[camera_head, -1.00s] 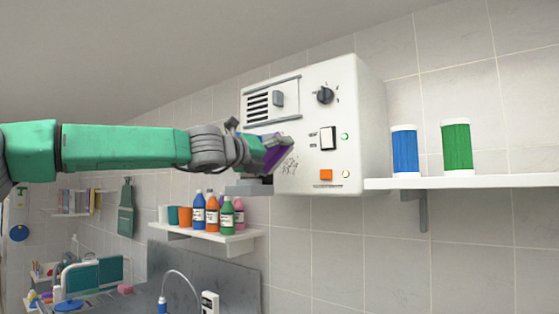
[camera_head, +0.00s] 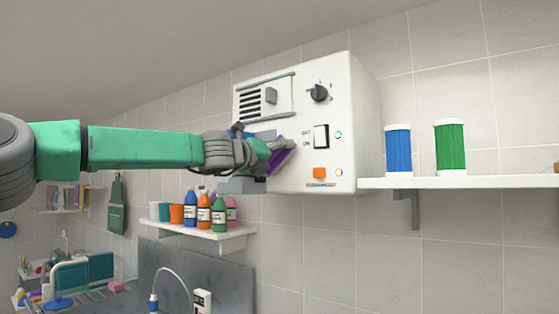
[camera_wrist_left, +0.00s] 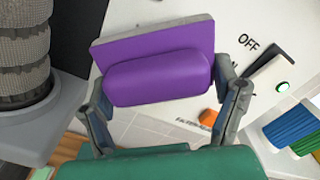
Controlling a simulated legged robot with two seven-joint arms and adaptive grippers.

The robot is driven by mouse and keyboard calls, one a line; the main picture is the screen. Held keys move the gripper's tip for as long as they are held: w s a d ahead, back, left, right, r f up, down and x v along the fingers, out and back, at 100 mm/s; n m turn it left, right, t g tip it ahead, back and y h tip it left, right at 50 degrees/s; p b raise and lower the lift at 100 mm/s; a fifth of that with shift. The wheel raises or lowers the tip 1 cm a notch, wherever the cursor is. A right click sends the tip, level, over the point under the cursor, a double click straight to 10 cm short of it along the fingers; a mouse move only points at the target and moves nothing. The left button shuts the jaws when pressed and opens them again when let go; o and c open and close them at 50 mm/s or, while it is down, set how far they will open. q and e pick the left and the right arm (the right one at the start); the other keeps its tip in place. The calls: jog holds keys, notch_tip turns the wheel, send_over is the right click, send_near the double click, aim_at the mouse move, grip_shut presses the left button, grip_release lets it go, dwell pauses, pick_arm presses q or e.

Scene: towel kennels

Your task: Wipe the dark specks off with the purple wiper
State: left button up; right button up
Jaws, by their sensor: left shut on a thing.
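My left gripper (camera_head: 272,155) is shut on the purple wiper (camera_head: 281,159) at the lower left of the white box's front panel (camera_head: 301,138). In the left wrist view the purple wiper (camera_wrist_left: 160,70) sits between the two fingers of my left gripper (camera_wrist_left: 165,95), its flat plate towards the white panel. I cannot tell whether the plate touches the panel. No dark specks show on the panel now; the part behind the wiper and gripper is hidden. My right gripper is not in view.
Bottles stand on a lower shelf (camera_head: 222,234).

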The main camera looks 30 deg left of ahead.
aim_at(284, 178)
pick_arm(q)
jog(key=shift+a, duration=0.65)
jog(key=shift+w+d, duration=0.1)
jog(key=shift+d, duration=0.15)
jog(key=shift+w+d+r, duration=0.15)
jog(key=shift+w+d, duration=0.25)
jog(key=shift+d, duration=0.15)
jog(key=shift+w+a, duration=0.15)
jog(key=shift+a, duration=0.2)
jog(key=shift+a+f, duration=0.3)
jog(key=shift+f, duration=0.2)
jog(key=shift+d+f+b, duration=0.2)
jog(key=shift+f+b, duration=0.55)
jog(key=shift+b, duration=0.05)
jog(key=shift+d+f+b, duration=0.3)
jog(key=shift+f+b, duration=0.25)
jog(key=shift+b, duration=0.1)
jog(key=f+b, duration=0.2)
jog(key=shift+a+f, duration=0.3)
jog(key=shift+f, duration=0.1)
jog(key=shift+d+r+p, duration=0.15)
jog(key=shift+r+p, duration=0.2)
jog(key=shift+r, duration=0.25)
jog(key=shift+r+p, duration=1.1)
jog(key=shift+r, duration=0.1)
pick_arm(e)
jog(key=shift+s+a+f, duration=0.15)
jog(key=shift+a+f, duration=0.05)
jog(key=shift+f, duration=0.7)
